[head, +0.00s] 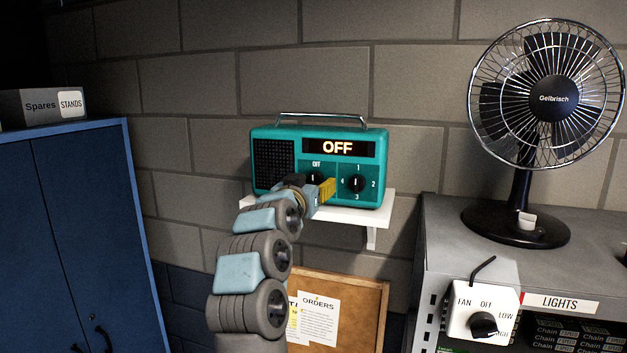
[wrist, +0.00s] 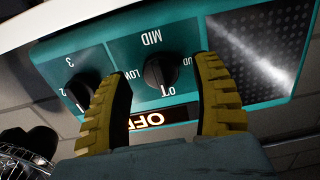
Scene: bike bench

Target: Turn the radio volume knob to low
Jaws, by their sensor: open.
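The teal radio (head: 268,200) stands on a white wall shelf, and its display (head: 334,148) reads OFF. The volume knob (wrist: 160,72) is black, with OFF, LOW, MID and a partly covered loud label around it; its pointer appears to face OFF. The wrist view is upside down. My gripper (wrist: 164,70) is open, its yellow fingers on either side of the knob in the picture; I cannot tell whether they touch it. In the head view my gripper (head: 316,187) partly covers this knob. The right-hand knob (head: 356,184), numbered 1 to 4, is beside it.
The white shelf (head: 386,205) juts from the brick wall under the radio. A fan (head: 553,98) stands on a grey cabinet at right, above a fan switch box (head: 483,308). A blue cabinet (head: 75,200) is at left. A cork board (head: 362,290) is below.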

